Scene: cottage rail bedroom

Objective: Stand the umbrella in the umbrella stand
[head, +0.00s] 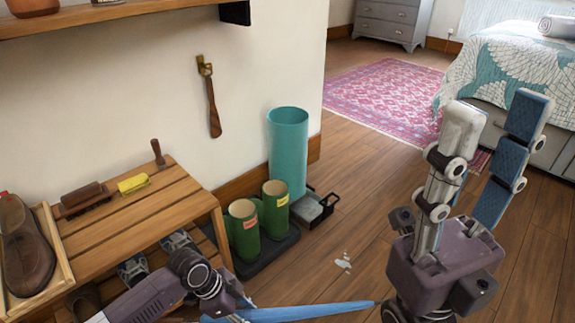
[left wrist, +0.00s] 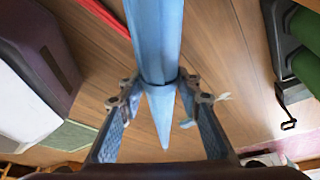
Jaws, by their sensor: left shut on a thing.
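The blue umbrella (head: 305,313) lies nearly level along the bottom edge of the head view, its end pointing right. The rest is hidden by my arm or out of frame. In the left wrist view the furled umbrella (left wrist: 160,40) runs between the fingers of my left gripper (left wrist: 161,90), which is shut on it near its tapered end. The teal cylindrical umbrella stand (head: 288,150) stands upright on the floor by the wall corner, its round top open. My right gripper (head: 492,125) is raised at the right, fingers up, open and empty.
Green boots (head: 244,232) on a dark tray and a grey boot scraper (head: 312,207) stand in front of the stand. A slatted wooden bench (head: 150,210) with a shoe box and brushes is at left. Wood floor right of the stand is mostly clear, with a small pale patch (head: 343,262).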

